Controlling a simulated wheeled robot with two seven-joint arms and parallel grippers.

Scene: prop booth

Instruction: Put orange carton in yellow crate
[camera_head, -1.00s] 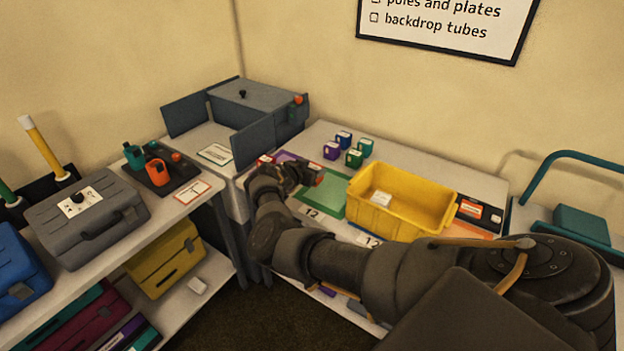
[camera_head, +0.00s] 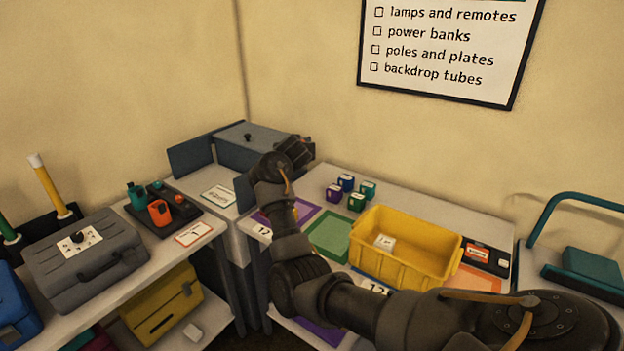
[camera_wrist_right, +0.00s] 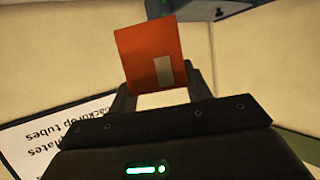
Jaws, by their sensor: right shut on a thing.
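The orange carton (camera_wrist_right: 140,50) shows in the right wrist view, with a pale rectangle on its face. My right gripper (camera_wrist_right: 158,90) is shut on it. In the head view my right gripper (camera_head: 303,148) is raised in front of the grey box at the back, left of the crate; the carton cannot be made out there. The yellow crate (camera_head: 393,266) stands open on the right table, with a white label showing inside. My left gripper is not in view.
Several small purple, blue, teal and green cartons (camera_head: 356,202) stand behind the crate. A green mat (camera_head: 328,236) lies left of it. A dark tray (camera_head: 485,257) sits at its right. A grey case (camera_head: 86,260) stands on the left shelf.

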